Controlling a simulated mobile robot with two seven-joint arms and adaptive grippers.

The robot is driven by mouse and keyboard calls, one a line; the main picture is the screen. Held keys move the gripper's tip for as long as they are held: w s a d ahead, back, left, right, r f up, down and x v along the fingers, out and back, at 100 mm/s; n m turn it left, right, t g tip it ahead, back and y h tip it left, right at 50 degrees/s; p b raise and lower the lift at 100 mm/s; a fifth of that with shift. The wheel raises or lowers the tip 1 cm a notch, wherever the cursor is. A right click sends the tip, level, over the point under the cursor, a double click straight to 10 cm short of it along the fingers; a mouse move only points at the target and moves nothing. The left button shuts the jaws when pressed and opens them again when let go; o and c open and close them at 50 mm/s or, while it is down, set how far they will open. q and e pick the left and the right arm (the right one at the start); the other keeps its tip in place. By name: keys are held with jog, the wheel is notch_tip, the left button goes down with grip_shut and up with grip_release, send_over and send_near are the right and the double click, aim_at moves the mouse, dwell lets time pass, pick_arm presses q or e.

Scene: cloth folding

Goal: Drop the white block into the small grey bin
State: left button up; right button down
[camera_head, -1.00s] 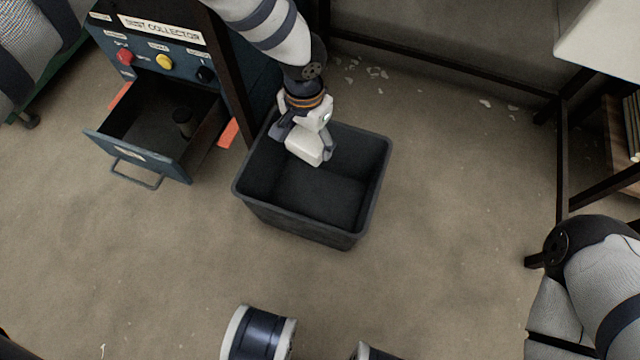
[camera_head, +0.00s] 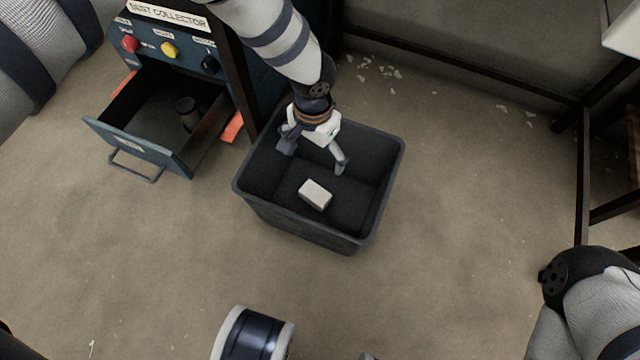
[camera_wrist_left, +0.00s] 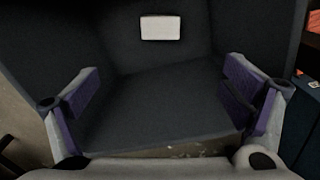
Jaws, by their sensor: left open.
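The white block (camera_head: 315,194) is inside the dark grey bin (camera_head: 381,205), near the front of its interior. In the left wrist view the block (camera_wrist_left: 160,28) shows near the top, apart from the fingers, with dark bin surface around it. I cannot tell if it rests on the bin floor or is still falling. My left gripper (camera_head: 315,158) is open and empty over the bin, behind the block. Its spread fingers also show in the left wrist view (camera_wrist_left: 163,105). My right gripper is out of view; only part of my right arm shows at the lower right.
A blue dust collector (camera_head: 190,45) stands at the left, its drawer (camera_head: 140,148) pulled out with a small dark cylinder (camera_head: 188,113) inside. White scraps (camera_head: 380,72) lie on the floor behind the bin. Floor in front and right of the bin is clear.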

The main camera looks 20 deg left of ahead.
pick_arm(q)
notch_tip(320, 180, up, 12)
dwell(0.4)
